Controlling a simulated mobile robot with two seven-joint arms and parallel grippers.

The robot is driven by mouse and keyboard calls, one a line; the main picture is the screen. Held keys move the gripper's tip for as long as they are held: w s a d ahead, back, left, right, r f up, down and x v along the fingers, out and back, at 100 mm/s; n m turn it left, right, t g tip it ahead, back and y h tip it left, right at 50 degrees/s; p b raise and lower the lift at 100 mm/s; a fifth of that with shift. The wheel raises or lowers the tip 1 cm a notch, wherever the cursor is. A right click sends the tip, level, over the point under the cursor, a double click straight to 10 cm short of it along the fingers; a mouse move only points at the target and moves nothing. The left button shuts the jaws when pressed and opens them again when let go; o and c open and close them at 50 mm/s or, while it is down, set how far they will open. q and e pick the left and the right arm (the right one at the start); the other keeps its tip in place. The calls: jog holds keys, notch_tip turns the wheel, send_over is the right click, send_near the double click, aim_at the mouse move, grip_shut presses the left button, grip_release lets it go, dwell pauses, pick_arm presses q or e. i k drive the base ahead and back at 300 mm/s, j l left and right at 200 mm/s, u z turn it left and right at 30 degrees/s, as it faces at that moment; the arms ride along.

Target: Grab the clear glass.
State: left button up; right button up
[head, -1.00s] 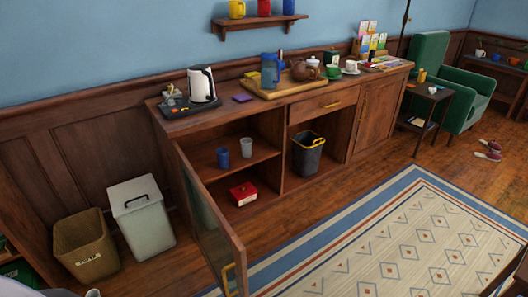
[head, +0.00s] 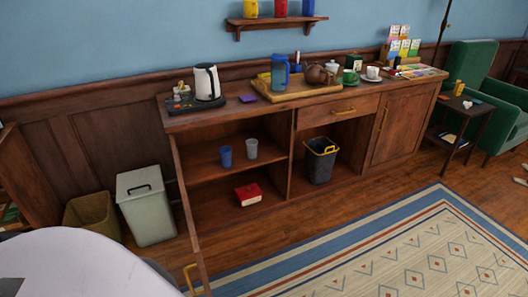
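The clear glass (head: 251,149) stands upright on the middle shelf of the open left compartment in the wooden cabinet (head: 240,193). It looks pale grey and see-through. A blue cup (head: 226,156) stands just to its left, with a small gap between them. The cabinet's left door (head: 188,221) is swung open toward me and shows nearly edge-on. Neither of my grippers shows in the head view.
A red box (head: 248,194) lies on the compartment floor below. A dark bin (head: 320,162) stands in the bay to the right. A white bin (head: 147,207) and a brown bin (head: 92,216) stand left of the cabinet. The rug (head: 380,257) in front is clear.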

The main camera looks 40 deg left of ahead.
aim_at(252, 150)
jog(key=i+l+u, duration=0.2)
jog(key=i, duration=0.25)
jog(key=i+l+u, duration=0.2)
jog(key=i, duration=0.3)
jog(key=i+l+u, duration=0.1)
jog(key=i+u, duration=0.35)
jog(key=i, duration=0.65)
jog(key=i+u, duration=0.25)
jog(key=i, duration=0.25)
jog(key=i+u, duration=0.25)
jog(key=i, duration=0.25)
jog(key=i+l+u, duration=0.3)
jog(key=i, duration=0.15)
